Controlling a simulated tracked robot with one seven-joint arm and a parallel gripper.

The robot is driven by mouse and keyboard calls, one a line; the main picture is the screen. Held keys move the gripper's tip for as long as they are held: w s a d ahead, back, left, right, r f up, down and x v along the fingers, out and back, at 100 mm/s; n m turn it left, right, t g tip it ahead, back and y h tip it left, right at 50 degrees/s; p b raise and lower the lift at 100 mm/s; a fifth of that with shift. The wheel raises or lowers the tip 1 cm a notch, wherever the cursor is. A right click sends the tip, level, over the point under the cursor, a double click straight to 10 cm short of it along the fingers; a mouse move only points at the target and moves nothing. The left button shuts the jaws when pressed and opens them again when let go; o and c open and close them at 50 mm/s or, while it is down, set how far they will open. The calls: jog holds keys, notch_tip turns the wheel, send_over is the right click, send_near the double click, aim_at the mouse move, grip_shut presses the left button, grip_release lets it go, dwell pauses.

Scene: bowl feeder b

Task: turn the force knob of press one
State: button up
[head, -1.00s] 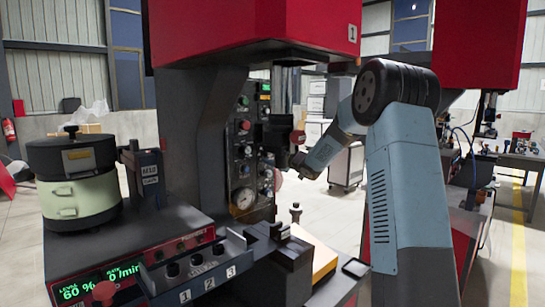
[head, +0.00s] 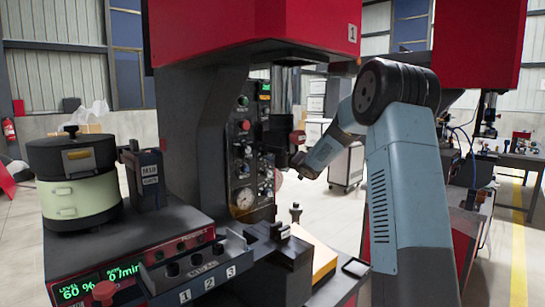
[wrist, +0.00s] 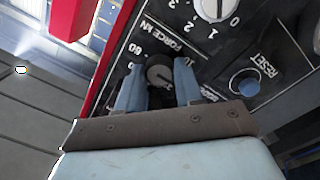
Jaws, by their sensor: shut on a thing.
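The force knob (wrist: 160,73) is a small dark round knob with a light grey face, beside the lettering "FORCE kN" on a black panel. In the wrist view my gripper (wrist: 159,84) has one blue-grey finger on each side of the knob and is shut on it. In the head view, press one (head: 250,30) is the red and dark grey machine marked "1". The fingertips and force knob cannot be made out there.
A larger white dial (wrist: 215,8) and a blue button (wrist: 245,83) marked "RESET" lie close to the fingers. A bowl feeder (head: 75,175) stands at left. A gauge (head: 243,199) is low on the panel.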

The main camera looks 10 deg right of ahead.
jog(key=m, duration=0.4)
jog(key=shift+m, duration=2.1)
jog(key=o, duration=1)
jog(key=shift+o, duration=0.2)
jog(key=v, duration=1.3)
jog(key=shift+s+d+r, duration=0.2)
jog(key=shift+s+d, duration=0.05)
jog(key=shift+d, duration=0.05)
